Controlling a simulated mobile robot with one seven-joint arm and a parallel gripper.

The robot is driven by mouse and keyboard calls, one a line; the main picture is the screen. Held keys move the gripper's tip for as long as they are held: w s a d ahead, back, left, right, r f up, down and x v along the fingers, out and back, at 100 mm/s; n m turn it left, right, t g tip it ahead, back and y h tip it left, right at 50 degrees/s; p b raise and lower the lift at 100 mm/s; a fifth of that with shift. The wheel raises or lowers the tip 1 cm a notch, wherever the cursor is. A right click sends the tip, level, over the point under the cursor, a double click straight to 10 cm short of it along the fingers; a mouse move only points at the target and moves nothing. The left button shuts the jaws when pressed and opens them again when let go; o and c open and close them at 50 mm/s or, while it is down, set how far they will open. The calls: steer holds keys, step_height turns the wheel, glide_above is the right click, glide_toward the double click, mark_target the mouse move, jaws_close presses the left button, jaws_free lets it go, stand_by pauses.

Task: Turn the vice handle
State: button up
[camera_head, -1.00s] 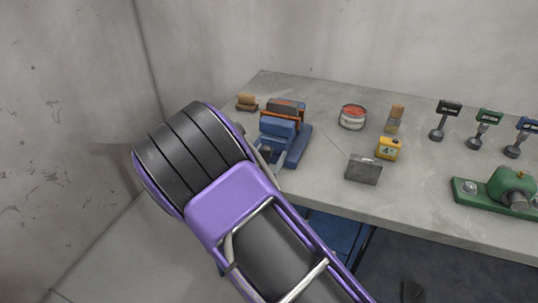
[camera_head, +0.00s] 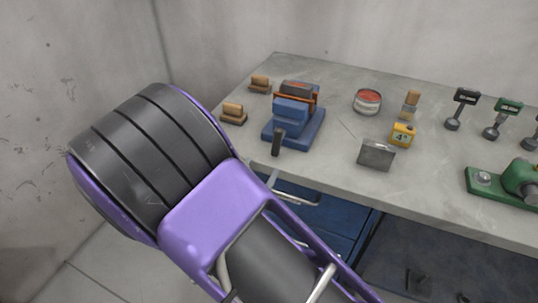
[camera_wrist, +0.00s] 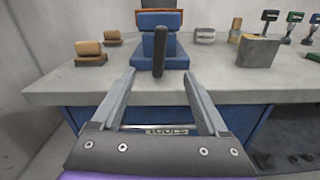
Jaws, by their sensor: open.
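The blue vice (camera_head: 294,115) with an orange band stands at the left part of the workbench. Its dark vice handle (camera_head: 278,142) points toward the bench's front edge. In the wrist view the handle (camera_wrist: 159,52) stands upright in front of the blue vice body (camera_wrist: 148,46). My gripper (camera_wrist: 160,84) is open, its two grey fingers apart and empty. The handle shows beyond the fingertips, between them in the picture, and the fingers do not touch it. In the head view my arm hides most of the gripper.
Two brown brushes (camera_head: 233,113) lie left of the vice. A grey metal box (camera_head: 376,155), a yellow timer-like block (camera_head: 402,134) and a red-topped tin (camera_head: 367,101) stand to the right. Blue drawers (camera_head: 325,222) are under the bench's front edge.

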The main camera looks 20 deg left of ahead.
mark_target(276, 142)
steer(key=shift+s+a, duration=0.1)
steer(key=shift+s, duration=1.4)
steer(key=shift+s, duration=0.1)
steer(key=shift+c, duration=1.4)
steer(key=w, duration=0.5)
steer(key=w+p, duration=0.1)
steer(key=w, duration=0.3)
steer(key=w+d+r+p, duration=0.1)
steer(key=w, duration=0.4)
steer(key=shift+w, duration=0.35)
jaws_close()
